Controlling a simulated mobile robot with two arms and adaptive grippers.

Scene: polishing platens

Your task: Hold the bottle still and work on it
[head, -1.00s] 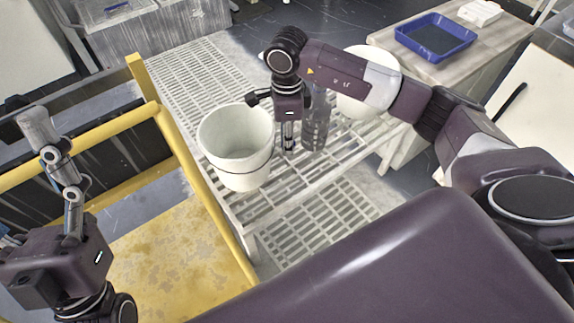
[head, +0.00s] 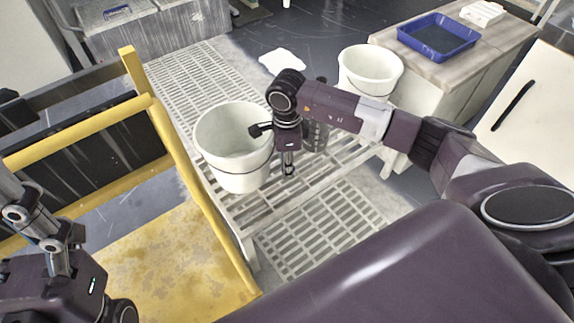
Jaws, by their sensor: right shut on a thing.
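A dark, see-through bottle (head: 318,136) stands on the slatted white platform, partly hidden behind my right forearm. My right gripper (head: 288,170) points down just left of the bottle in the picture, and right of the near white bucket. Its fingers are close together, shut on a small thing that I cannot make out. The bottle does not show between them. I cannot tell whether the gripper touches the bottle. My left arm is at the lower left, over the yellow-framed platform. Its fingertips are not in view.
The near white bucket (head: 221,176) stands open on the slatted platform (head: 185,85). Another white bucket (head: 370,70) stands behind my right forearm. A blue tray (head: 438,37) lies on a bench at the back right. A yellow rail (head: 190,170) runs along the platform's left side.

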